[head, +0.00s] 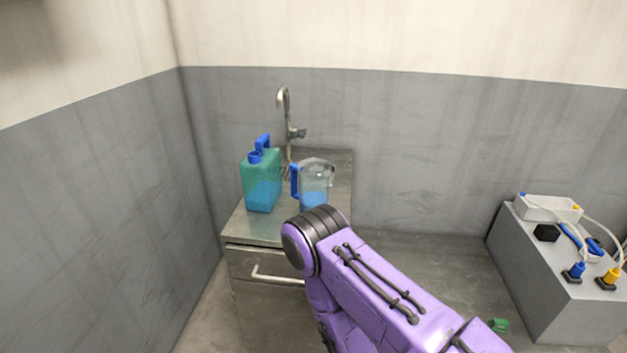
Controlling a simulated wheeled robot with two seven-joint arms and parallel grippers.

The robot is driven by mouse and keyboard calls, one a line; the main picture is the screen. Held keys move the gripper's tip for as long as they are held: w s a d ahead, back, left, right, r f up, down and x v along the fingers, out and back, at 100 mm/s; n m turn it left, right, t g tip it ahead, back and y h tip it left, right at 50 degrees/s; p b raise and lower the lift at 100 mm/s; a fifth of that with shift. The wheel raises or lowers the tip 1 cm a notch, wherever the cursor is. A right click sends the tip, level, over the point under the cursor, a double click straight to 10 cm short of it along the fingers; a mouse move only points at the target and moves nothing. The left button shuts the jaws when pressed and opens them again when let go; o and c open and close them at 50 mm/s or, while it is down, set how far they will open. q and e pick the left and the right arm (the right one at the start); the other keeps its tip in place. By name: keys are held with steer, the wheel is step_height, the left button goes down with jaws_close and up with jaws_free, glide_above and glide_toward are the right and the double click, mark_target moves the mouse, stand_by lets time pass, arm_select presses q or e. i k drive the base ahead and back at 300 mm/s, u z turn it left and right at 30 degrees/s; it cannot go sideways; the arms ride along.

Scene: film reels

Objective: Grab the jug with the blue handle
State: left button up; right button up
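A clear jug (318,178) with a blue handle (295,181) stands upright on the metal sink cabinet (342,165). Its handle faces left, and something blue shows low in it. My purple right arm comes in from the lower right, and its dark-capped joint stands in front of the cabinet, hiding the jug's bottom. The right gripper is not visible; I cannot see whether it is below or behind the arm. My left gripper is not in this view.
A green canister (262,182) with blue liquid and a blue handle stands just left of the jug. A tap (284,110) rises behind them. A cabinet drawer has a handle (277,278). A grey block (560,285) with cables stands at right.

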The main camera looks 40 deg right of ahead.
mark_target(309, 189)
steer(key=z, duration=0.6)
steer(key=i, duration=0.6)
steer(key=z, duration=0.8)
